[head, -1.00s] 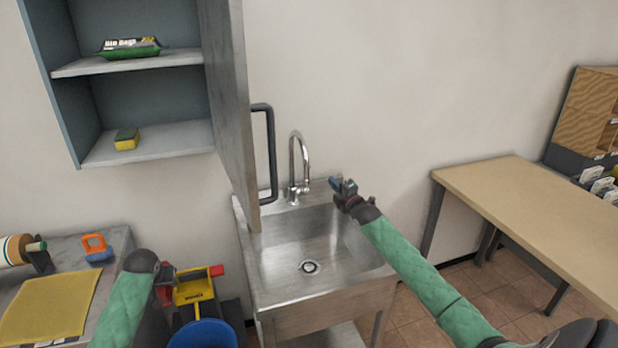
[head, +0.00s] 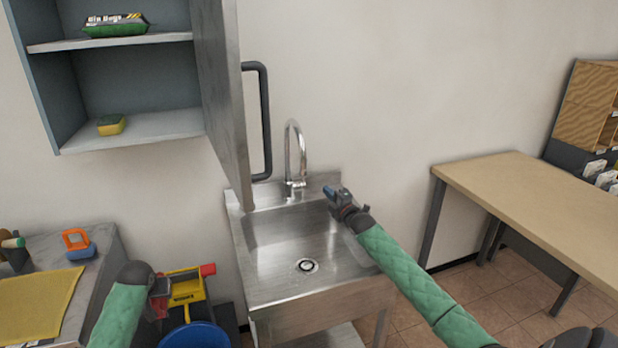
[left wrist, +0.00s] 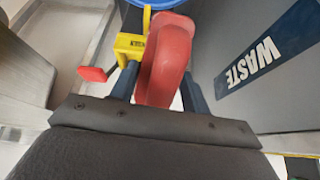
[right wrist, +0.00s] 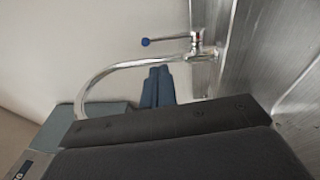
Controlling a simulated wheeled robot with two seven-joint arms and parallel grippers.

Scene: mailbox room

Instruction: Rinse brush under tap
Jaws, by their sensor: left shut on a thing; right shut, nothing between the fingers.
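My left gripper (head: 160,298) is at the lower left, beside the yellow mop bucket. It is shut on a red rounded thing (left wrist: 166,62), which fills the space between its fingers in the left wrist view. I see no bristles on it, so I cannot tell if it is the brush. The silver tap (head: 291,155) curves up at the back of the steel sink (head: 280,252). My right gripper (head: 332,193) is shut and empty, right of the tap over the sink's back right corner. The right wrist view shows the tap's blue-tipped lever (right wrist: 146,41) near its fingers. I see no running water.
An open cabinet door with a dark handle (head: 264,120) hangs left of the tap. A yellow mop bucket (head: 188,287) and blue bucket (head: 195,336) stand left of the sink. An orange-and-blue tool (head: 77,244) lies on the left counter. A wooden table (head: 530,205) stands right.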

